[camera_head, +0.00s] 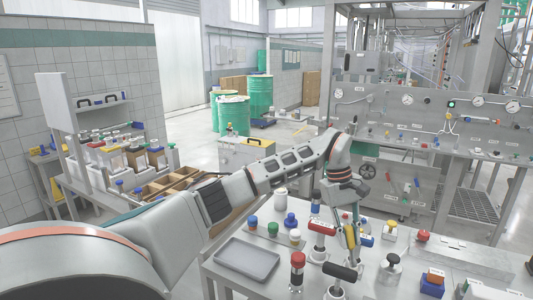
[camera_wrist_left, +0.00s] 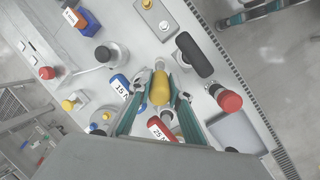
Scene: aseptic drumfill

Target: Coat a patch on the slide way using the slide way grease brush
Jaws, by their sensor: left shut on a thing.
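My left gripper (camera_head: 350,243) reaches down over the bench, its arm coming in from the left. It is shut on a yellow handle (camera_head: 349,236), which also shows between the fingers in the left wrist view (camera_wrist_left: 160,88). I take this handle to be the grease brush; its bristles are hidden. A long flat grey metal slab (camera_head: 470,258) at the right of the bench may be the slide way. The gripper is left of this slab and apart from it. My right gripper is not in view.
A grey tray (camera_head: 247,260) lies on the bench at the left. Close to the gripper stand a black-handled tool (camera_head: 343,271), a red-capped bottle (camera_head: 298,270) and a black-knobbed jar (camera_head: 391,264). A blue-and-orange block (camera_head: 432,284) stands at the right front.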

